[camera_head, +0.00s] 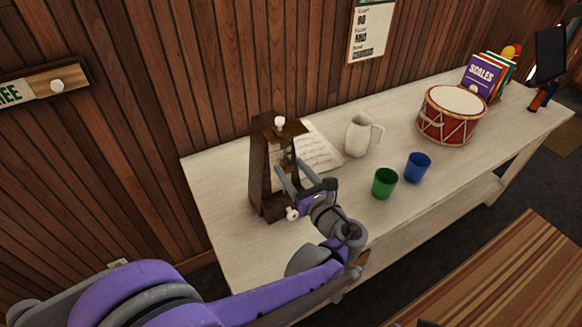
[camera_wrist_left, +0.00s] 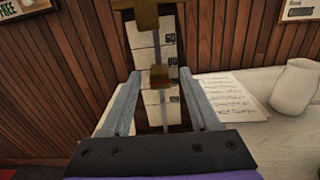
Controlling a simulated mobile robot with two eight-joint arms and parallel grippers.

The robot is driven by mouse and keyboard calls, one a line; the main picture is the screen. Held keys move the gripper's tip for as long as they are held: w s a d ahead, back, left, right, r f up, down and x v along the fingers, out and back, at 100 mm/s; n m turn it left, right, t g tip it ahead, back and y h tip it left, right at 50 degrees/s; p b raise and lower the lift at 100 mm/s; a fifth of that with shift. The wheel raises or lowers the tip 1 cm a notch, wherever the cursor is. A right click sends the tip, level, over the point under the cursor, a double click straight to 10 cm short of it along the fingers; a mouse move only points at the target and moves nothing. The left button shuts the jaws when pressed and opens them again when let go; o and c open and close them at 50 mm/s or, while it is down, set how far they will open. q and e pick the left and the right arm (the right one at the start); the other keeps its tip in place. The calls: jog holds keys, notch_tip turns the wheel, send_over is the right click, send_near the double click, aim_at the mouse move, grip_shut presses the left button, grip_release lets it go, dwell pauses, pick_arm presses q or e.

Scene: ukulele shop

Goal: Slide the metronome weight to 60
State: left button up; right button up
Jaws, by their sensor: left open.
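The dark wooden metronome (camera_head: 259,172) stands upright near the left end of the pale table. In the left wrist view its pale scale (camera_wrist_left: 140,38) carries a vertical rod and small printed numbers; one seems to read 60, the others are hard to read. A brown block, the weight (camera_wrist_left: 159,77), sits on the rod just below the readable numbers. My left gripper (camera_head: 289,166) is at the front of the metronome with its fingers open. In the left wrist view its fingertips (camera_wrist_left: 159,72) are on either side of the weight, with gaps visible. My right gripper is not in view.
A white pitcher (camera_head: 358,137), a green cup (camera_head: 384,184), a blue cup (camera_head: 418,167) and a red drum (camera_head: 450,118) stand to the right. The table (camera_head: 225,235) is bare at its front left. A wood-panelled wall is behind.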

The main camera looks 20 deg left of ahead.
pick_arm(q)
jog(key=shift+w+a, duration=0.2)
jog(key=shift+a, duration=0.1)
grip_shut()
dwell(1.3)
